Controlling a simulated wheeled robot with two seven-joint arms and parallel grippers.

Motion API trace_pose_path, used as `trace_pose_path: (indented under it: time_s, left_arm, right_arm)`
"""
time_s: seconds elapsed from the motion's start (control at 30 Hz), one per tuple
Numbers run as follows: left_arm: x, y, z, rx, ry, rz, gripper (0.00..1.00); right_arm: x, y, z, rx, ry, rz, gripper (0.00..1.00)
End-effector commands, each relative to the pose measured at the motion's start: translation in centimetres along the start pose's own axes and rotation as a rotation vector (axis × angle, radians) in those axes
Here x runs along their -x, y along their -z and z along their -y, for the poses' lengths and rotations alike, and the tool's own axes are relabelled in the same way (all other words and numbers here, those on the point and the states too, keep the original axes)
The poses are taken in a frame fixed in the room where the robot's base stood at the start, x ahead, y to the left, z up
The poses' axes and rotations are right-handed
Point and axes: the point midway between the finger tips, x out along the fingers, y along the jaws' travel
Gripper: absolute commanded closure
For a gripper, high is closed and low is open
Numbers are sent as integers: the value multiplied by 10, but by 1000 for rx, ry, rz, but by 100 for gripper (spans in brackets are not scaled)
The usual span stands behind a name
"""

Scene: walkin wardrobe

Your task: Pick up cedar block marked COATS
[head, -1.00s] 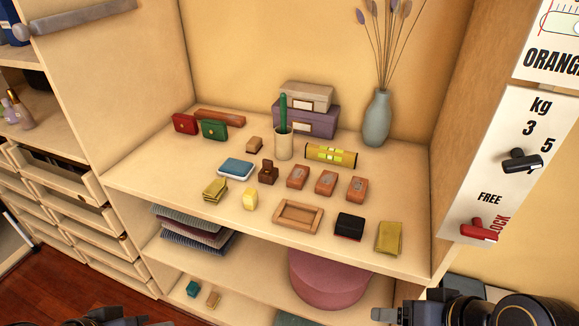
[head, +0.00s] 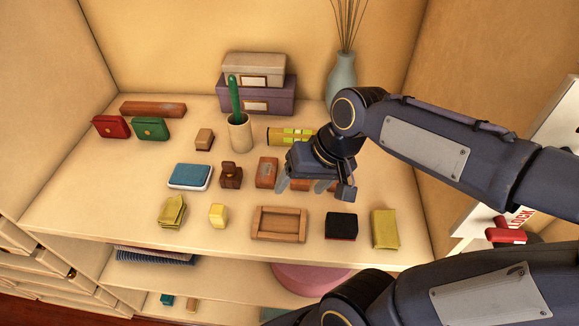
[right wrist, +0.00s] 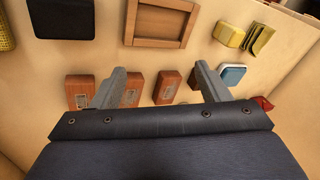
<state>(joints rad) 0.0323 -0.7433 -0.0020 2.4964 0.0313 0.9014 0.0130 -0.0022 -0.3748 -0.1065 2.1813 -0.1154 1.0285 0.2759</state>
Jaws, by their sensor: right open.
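Several small brown blocks stand on the upper shelf. Three orange-brown ones with pale labels form a row; the left one (head: 267,172) shows in the head view, and the others are mostly hidden behind my right gripper (head: 301,187). The right wrist view shows all three: one block (right wrist: 79,92) outside the left finger, one (right wrist: 134,88) partly behind that finger, and one (right wrist: 166,86) between the fingers. I cannot read their labels, so I cannot tell which says COATS. My right gripper (right wrist: 160,82) is open, empty and above the row. My left gripper is out of view.
A wooden tray (head: 280,238), black-and-red block (head: 341,227) and yellow cloth (head: 385,229) lie in front. A brown ring box (head: 231,176) stands left of the row. A cup (head: 240,135), yellow level (head: 288,136) and vase (head: 342,75) stand behind.

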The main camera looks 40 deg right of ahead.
Motion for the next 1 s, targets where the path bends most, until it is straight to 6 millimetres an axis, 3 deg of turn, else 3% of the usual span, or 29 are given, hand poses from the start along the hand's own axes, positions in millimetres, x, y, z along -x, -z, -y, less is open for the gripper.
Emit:
trace_pose_path:
  time_s: [0.53, 0.7, 1.0]
  left_arm:
    - [8, 4, -4, 0, 0, 0, 64]
    - [8, 4, -4, 0, 0, 0, 64]
    - [10, 5, -4, 0, 0, 0, 64]
  right_arm:
    - [-24, 111, -38, -318, -330, 122, 31]
    - [-32, 121, -45, -353, -375, 125, 31]
    - [-62, 112, -55, -354, -376, 126, 31]
